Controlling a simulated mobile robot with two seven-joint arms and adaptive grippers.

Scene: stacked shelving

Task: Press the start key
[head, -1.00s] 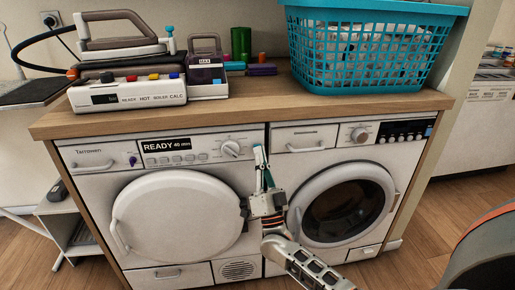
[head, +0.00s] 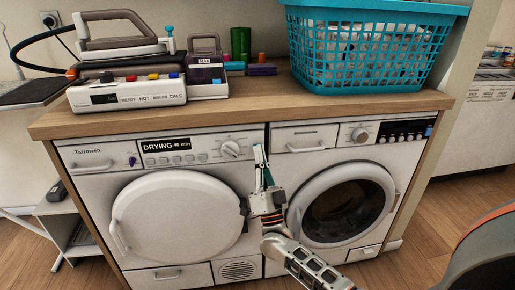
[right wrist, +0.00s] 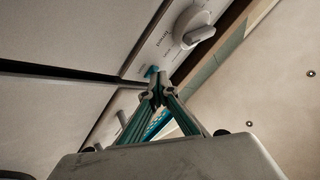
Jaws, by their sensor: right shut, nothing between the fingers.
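The white dryer on the left (head: 90,167) has a display (head: 168,146) that reads "DRYING 40 min". Its round knob (head: 231,149) sits right of the display and also shows in the right wrist view (right wrist: 194,23). A small blue key (right wrist: 152,73) is on the panel near that knob; its label is too small to read. My right gripper (head: 259,150) is shut and empty, in front of the panel's right end. In the right wrist view its fingertips (right wrist: 155,91) are just below the blue key; I cannot tell if they touch. The head view does not show the key clearly. My left gripper is not in view.
A washing machine (head: 287,230) with a round dark door stands to the right. The wooden worktop (head: 240,110) above holds an iron station (head: 125,92) and a turquoise laundry basket (head: 372,50). The dryer's round door (head: 175,215) is closed.

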